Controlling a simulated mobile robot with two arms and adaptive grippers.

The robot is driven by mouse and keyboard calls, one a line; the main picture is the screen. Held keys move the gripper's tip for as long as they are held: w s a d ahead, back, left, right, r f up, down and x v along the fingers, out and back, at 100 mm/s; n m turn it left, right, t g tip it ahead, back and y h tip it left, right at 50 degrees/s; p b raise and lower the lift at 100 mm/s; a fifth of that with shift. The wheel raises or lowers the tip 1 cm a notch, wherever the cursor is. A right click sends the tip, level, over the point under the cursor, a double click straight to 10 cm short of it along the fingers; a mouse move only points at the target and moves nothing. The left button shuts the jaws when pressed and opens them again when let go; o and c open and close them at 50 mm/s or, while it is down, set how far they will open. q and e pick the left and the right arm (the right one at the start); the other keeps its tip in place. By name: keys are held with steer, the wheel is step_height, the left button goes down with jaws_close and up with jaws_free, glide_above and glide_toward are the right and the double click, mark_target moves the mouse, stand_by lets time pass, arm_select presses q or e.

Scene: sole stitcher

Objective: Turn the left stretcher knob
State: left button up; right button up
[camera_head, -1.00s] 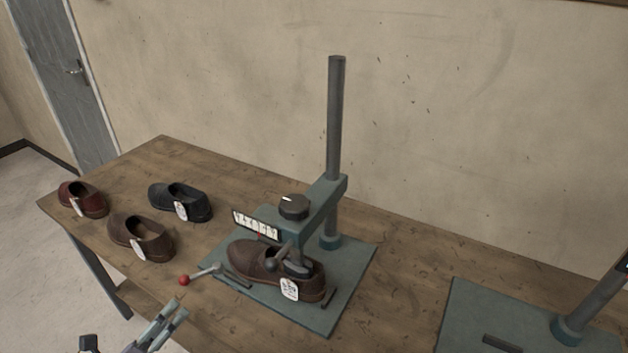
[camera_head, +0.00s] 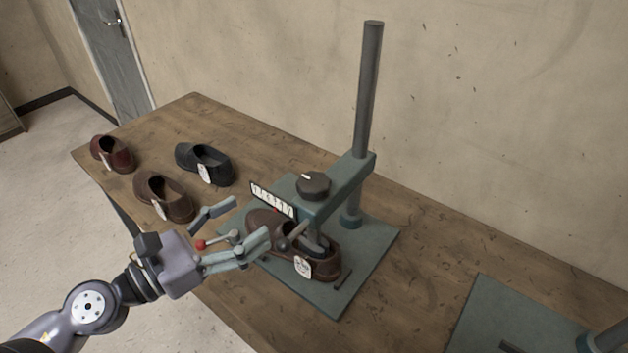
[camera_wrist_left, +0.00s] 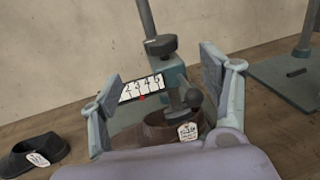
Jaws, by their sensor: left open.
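The left stretcher is a teal stand with a dark round knob (camera_head: 313,185) on top of its arm; the knob also shows in the left wrist view (camera_wrist_left: 161,45). A numbered scale plate (camera_head: 272,200) sits at the arm's front. A brown shoe (camera_head: 325,262) with a white tag is on the stretcher, partly hidden by my gripper. My left gripper (camera_head: 252,222) is open and empty, in front of the stretcher, lower than the knob and apart from it. In the left wrist view the scale and a ball-ended lever (camera_wrist_left: 193,98) show between the fingers. My right gripper is not in view.
Red (camera_head: 112,155), brown (camera_head: 165,197) and black (camera_head: 204,163) shoes stand on the table's left side. A tall post (camera_head: 368,90) rises behind the knob. A second stand's base (camera_head: 480,310) is at the right.

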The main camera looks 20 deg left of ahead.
arm_select(q)
steer(key=p, duration=0.5)
glide_toward(314, 181)
steer(key=shift+x, duration=2.25)
steer(key=p+x, duration=0.2)
steer(key=x, duration=0.2)
steer(key=shift+a+r, duration=0.1)
steer(key=shift+r, duration=0.05)
steer(key=shift+p+x, duration=0.45)
steer(key=shift+x, duration=0.35)
steer(key=shift+c, duration=0.5)
steer(key=c, duration=1.1)
